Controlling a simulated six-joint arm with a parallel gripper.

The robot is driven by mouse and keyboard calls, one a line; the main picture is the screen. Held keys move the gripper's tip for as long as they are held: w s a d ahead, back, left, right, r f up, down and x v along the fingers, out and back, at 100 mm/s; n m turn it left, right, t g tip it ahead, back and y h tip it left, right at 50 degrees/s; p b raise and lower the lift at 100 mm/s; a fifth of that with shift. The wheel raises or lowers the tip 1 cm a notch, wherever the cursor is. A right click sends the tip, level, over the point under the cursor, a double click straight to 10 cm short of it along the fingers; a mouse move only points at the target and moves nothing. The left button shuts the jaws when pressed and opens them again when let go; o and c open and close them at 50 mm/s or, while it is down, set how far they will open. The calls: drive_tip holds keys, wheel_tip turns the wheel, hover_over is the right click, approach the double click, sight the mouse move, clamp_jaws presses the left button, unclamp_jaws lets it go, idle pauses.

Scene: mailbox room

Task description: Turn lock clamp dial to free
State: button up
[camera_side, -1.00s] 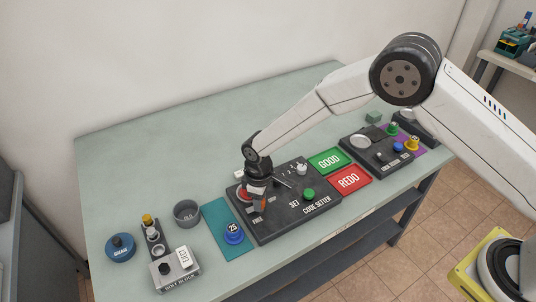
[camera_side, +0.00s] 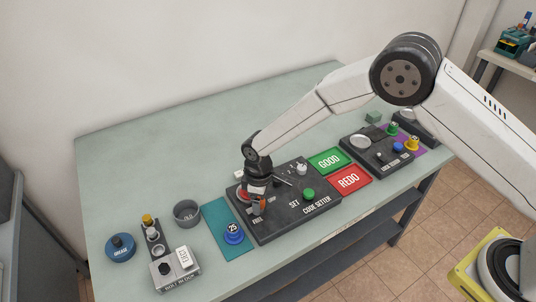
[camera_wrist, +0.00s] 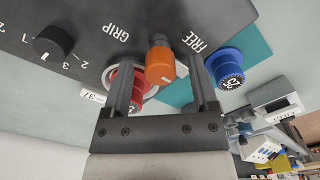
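The orange dial (camera_wrist: 160,62) sits on the dark code setter panel (camera_side: 318,203), between the words GRIP and FREE in the wrist view. It has a small pale mark near its lower edge; I cannot tell which word it points at. My gripper (camera_wrist: 163,75) is open, with one finger on each side of the dial and gaps visible between. In the side view my gripper (camera_side: 257,208) is low over the panel's left part and mostly hides the dial. A red part (camera_wrist: 125,85) in a pale ring is beside and partly behind the left finger.
A blue piece marked 25 (camera_side: 233,234) is on a teal mat (camera_side: 238,253) just left of the panel. A black numbered knob (camera_wrist: 53,43), a green button (camera_side: 308,194) and a white knob (camera_side: 302,169) are on the panel. A bolt block (camera_side: 178,284) stands further left.

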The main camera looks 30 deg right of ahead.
drive_tip(key=shift+r, duration=3.9)
drive_tip(key=shift+s+d+r, duration=0.1)
drive_tip(key=shift+d+r, duration=0.2)
drive_tip(key=shift+d, duration=0.2)
drive_tip(key=s+d+r+m+t, duration=0.1)
drive_tip(key=s+d+r+m, duration=0.15)
drive_tip(key=d, duration=0.35)
drive_tip(key=s+d+r+m, duration=0.2)
drive_tip(key=s+d+r, duration=0.15)
drive_tip(key=d, duration=0.25)
drive_tip(key=s+d+r+m+t, duration=0.1)
drive_tip(key=s+d+m, duration=0.3)
drive_tip(key=s+d, duration=0.5)
drive_tip(key=s, duration=0.4)
drive_tip(key=shift+r+m+t, duration=0.3)
drive_tip(key=shift+m, duration=0.05)
drive_tip(key=shift+c, duration=0.2)
